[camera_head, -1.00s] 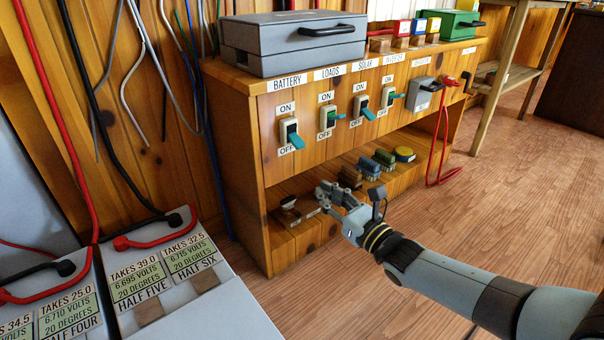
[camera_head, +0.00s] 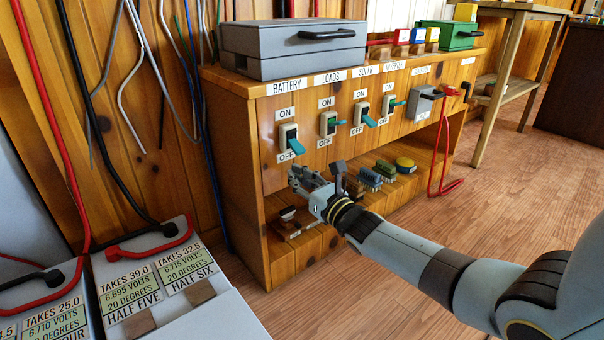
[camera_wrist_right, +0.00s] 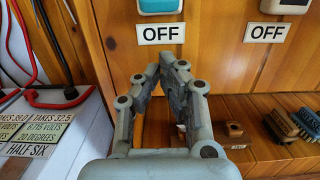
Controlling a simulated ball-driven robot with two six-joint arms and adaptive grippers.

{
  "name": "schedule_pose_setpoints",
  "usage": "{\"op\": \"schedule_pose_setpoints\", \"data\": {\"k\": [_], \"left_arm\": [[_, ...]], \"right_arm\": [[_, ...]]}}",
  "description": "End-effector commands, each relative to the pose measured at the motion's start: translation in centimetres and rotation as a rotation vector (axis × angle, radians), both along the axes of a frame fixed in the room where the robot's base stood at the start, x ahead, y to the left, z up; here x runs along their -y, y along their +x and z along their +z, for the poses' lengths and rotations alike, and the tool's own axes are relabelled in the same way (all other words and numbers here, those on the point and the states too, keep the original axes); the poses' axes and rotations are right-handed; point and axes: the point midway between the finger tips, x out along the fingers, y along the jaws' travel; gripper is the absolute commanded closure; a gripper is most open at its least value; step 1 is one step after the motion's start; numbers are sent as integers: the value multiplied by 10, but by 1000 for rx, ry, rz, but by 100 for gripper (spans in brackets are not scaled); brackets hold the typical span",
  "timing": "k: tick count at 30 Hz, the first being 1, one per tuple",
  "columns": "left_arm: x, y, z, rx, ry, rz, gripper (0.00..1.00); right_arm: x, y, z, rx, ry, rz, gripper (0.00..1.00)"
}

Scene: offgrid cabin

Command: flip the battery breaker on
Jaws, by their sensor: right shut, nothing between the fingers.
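The battery breaker (camera_head: 289,139) is a pale switch box with a teal lever on the wooden cabinet front, under the BATTERY label (camera_head: 287,87). Its lever points down and outward, toward the OFF plate. In the right wrist view its lower end shows at the top edge, above an OFF plate (camera_wrist_right: 161,34). My right gripper (camera_head: 297,172) is shut and empty, just below the battery breaker and in front of the cabinet. The fingertips in the wrist view (camera_wrist_right: 173,58) are close together below that OFF plate. No contact with the lever shows. My left gripper is not in view.
The LOADS (camera_head: 330,123), SOLAR (camera_head: 364,115) and INVERTER (camera_head: 391,107) breakers stand to the right. A grey case (camera_head: 295,45) sits on the cabinet top. Brushes (camera_head: 370,177) lie on the open shelf below. Batteries (camera_head: 160,275) stand at lower left.

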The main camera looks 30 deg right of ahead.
Motion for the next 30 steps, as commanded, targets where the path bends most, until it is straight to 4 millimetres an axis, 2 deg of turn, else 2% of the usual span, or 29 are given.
{"op": "schedule_pose_setpoints", "data": {"k": [3,9,24,30], "left_arm": [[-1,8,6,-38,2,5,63],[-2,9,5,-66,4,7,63],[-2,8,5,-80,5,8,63],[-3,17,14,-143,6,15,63]], "right_arm": [[2,-11,22,3,-2,2,100],[2,-17,35,1,-1,2,100],[3,-19,36,-3,-2,2,100],[3,-19,41,-20,-4,1,100]]}}
